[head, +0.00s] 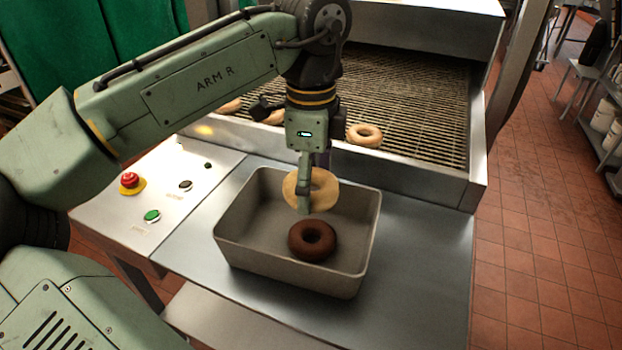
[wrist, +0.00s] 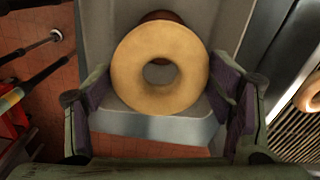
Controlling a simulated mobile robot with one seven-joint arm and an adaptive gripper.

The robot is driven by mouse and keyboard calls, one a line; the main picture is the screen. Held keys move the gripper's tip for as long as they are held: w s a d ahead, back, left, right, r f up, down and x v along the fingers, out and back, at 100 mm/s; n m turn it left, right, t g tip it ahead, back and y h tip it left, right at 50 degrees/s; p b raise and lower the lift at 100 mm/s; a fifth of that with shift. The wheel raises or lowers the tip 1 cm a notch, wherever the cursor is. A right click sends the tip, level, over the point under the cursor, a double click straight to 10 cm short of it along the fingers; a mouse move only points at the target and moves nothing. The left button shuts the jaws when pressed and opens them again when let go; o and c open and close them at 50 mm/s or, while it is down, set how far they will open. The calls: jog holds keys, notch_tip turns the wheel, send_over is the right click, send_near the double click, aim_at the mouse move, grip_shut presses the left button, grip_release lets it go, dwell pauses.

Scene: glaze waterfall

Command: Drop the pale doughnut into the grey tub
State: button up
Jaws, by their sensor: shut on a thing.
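The pale doughnut (head: 322,186) hangs upright in my gripper (head: 304,200), above the inside of the grey tub (head: 262,262). In the wrist view the pale doughnut (wrist: 190,75) lies between the two purple-padded fingers of my gripper (wrist: 160,95), which are shut on it. The grey tub (wrist: 93,35) shows behind it there. A dark brown doughnut (head: 312,241) lies flat on the tub floor, below and slightly in front of the held one. In the wrist view it is mostly hidden behind the pale doughnut.
A wire conveyor (head: 425,105) behind the tub carries another pale doughnut (head: 364,135) and others partly hidden by my arm. A control panel (head: 160,190) with a red stop button (head: 130,181) is at left. The steel counter (head: 425,260) is clear right of the tub.

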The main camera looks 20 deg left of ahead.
jog(key=o, duration=1.2)
jog(key=shift+o, duration=0.2)
notch_tip(320, 180, up, 8)
jog(key=shift+f, duration=0.25)
